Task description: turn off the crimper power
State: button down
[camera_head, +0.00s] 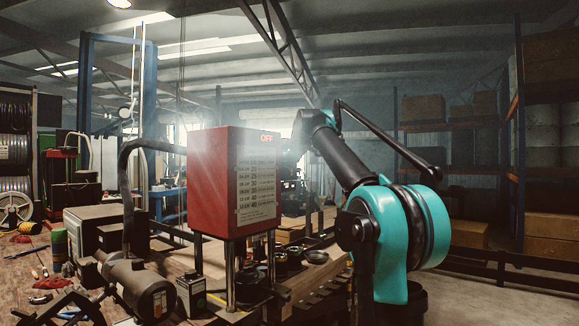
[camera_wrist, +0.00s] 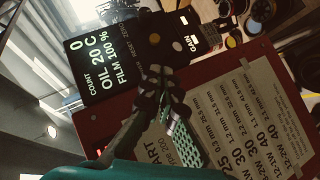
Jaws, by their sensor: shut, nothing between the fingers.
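The crimper is a red box (camera_head: 212,180) on metal posts at the bench, in the middle of the head view. Small round buttons (camera_wrist: 178,46) sit beside the display. My gripper (camera_wrist: 158,78) is shut and empty, its tips at or just before the panel's button area; contact cannot be told. The crimper hides it in the head view.
A motor cylinder (camera_head: 142,288) and a small dark box (camera_head: 191,293) stand on the bench left of the crimper. Dark round parts (camera_head: 290,259) lie below it. Shelves with boxes (camera_head: 551,225) stand at the right, with open floor before them.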

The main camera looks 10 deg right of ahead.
jog(key=a+f+v, duration=0.1)
jog(key=v, duration=1)
jog(key=shift+s, duration=0.7)
jog(key=shift+d+f, duration=0.15)
jog(key=shift+f, duration=0.1)
jog(key=s+d+f+m+g, duration=0.1)
jog(key=s+f+m+g, duration=0.2)
jog(key=f, duration=1.5)
jog(key=s+d+f+m+g, duration=0.15)
jog(key=s+f+m, duration=0.35)
jog(key=f, duration=1.2)
jog(key=s+d+f+m+g+h, duration=0.1)
jog(key=s+f+m+g, duration=0.4)
jog(key=s+f, duration=2.3)
notch_tip(320, 180, down, 3)
jog(key=shift+s+d+r+m, duration=0.1)
jog(key=shift+s+d+m, duration=0.25)
jog(key=shift+d, duration=0.2)
